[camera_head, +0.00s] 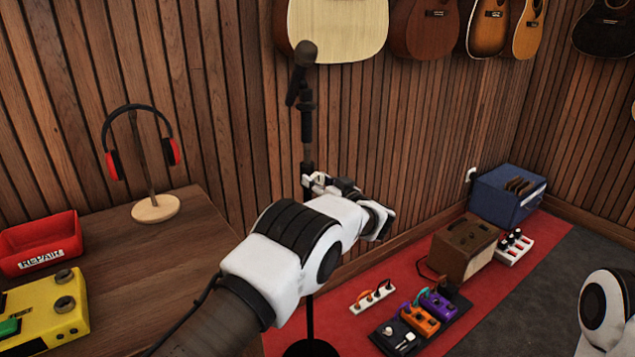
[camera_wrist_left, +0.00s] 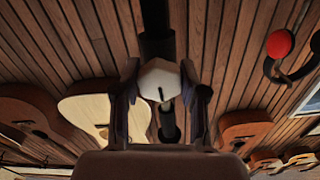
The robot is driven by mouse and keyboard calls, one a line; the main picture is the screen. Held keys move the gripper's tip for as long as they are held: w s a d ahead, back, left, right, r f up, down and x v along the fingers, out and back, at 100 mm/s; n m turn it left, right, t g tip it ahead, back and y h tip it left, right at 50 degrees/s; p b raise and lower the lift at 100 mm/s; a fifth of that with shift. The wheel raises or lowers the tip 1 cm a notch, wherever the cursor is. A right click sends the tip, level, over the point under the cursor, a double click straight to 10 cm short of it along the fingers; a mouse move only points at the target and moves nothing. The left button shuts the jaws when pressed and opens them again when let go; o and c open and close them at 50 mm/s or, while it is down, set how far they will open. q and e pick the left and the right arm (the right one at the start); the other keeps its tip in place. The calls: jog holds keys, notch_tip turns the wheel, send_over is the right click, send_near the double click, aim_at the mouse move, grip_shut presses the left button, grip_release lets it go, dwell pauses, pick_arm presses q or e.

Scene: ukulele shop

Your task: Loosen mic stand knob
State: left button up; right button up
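A black mic stand (camera_head: 308,130) rises from a round base on the red carpet, with a microphone (camera_head: 305,54) clipped at its top. The stand's dark pole also shows in the left wrist view (camera_wrist_left: 156,18). A pale, faceted knob (camera_wrist_left: 160,80) with a dark slot mark sits on the pole. My left gripper (camera_head: 318,182) is at the pole, about halfway up. In the left wrist view its two fingers (camera_wrist_left: 160,90) lie against both sides of the knob, closed on it. In the head view, the gripper and wrist largely hide the knob. My right gripper is out of view.
A wooden table (camera_head: 150,250) at left holds a headphone stand (camera_head: 155,207), a red REPAIR bin (camera_head: 40,243) and a yellow pedal (camera_head: 45,310). Effect pedals (camera_head: 420,318), a brown amp (camera_head: 463,246) and a blue case (camera_head: 508,195) stand on the floor. Guitars (camera_head: 340,25) hang behind.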

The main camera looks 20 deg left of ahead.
aim_at(310, 140)
pick_arm(q)
jog(key=shift+c, duration=1)
jog(key=shift+n, duration=0.4)
jog(key=shift+n+b, duration=0.45)
jog(key=shift+n, duration=2.65)
jog(key=o, duration=1.2)
jog(key=shift+c, duration=0.2)
notch_tip(310, 140, up, 10)
